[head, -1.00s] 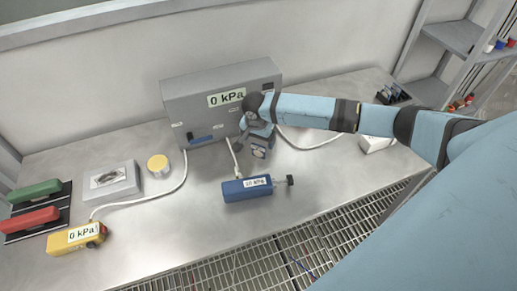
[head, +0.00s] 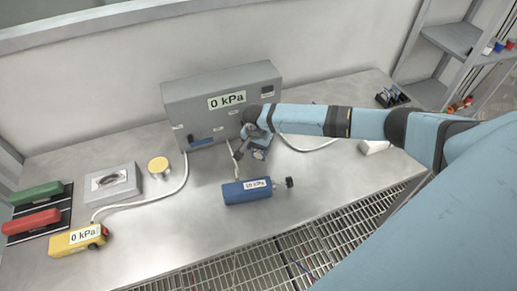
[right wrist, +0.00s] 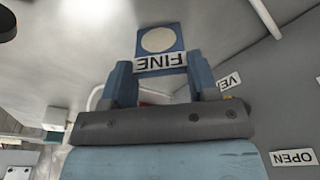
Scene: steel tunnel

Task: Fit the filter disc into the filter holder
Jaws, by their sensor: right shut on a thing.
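A blue square piece with a pale round face and a FINE label (right wrist: 160,40) appears to be the filter disc in its mount. My right gripper (right wrist: 160,76) is shut on it, with one finger on each side. In the head view the gripper (head: 248,148) is in front of the grey box's right half, and the blue piece (head: 259,155) shows just below it. My left gripper is not in view.
The grey 0 kPa box (head: 225,100) stands at the back. A blue cylinder (head: 247,190) lies in front. A yellow round piece (head: 158,166), a yellow gauge (head: 78,240) and red and green blocks (head: 33,220) are at left. White hoses cross the bench.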

